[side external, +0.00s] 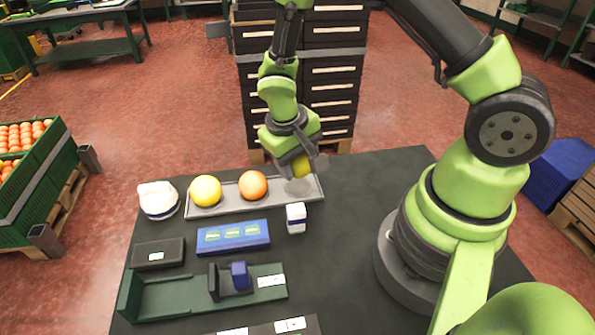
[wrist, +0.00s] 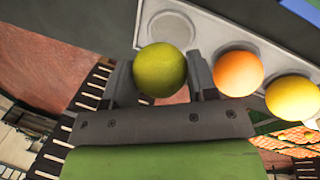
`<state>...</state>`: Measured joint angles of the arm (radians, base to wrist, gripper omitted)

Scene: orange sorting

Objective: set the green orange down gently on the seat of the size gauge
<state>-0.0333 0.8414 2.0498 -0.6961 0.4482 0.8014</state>
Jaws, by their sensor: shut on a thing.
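My gripper (side external: 303,171) is shut on the green orange (side external: 301,165), with a finger on each side of it. The green orange also shows in the wrist view (wrist: 160,68), between the fingers. The gripper is above the right end of the grey tray (side external: 230,204), near its empty round seat (side external: 299,186). That seat also shows in the wrist view (wrist: 172,27). What looks like the size gauge (side external: 168,297) lies at the front of the table. It is a dark green trough with a black bracket and a blue block (side external: 239,275), well away from my gripper.
A yellow fruit (side external: 205,191) and an orange one (side external: 253,185) sit in the grey tray. A blue panel (side external: 233,237), a small white-and-blue block (side external: 296,217), a black box (side external: 158,253) and a white rounded object (side external: 158,199) stand nearby.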

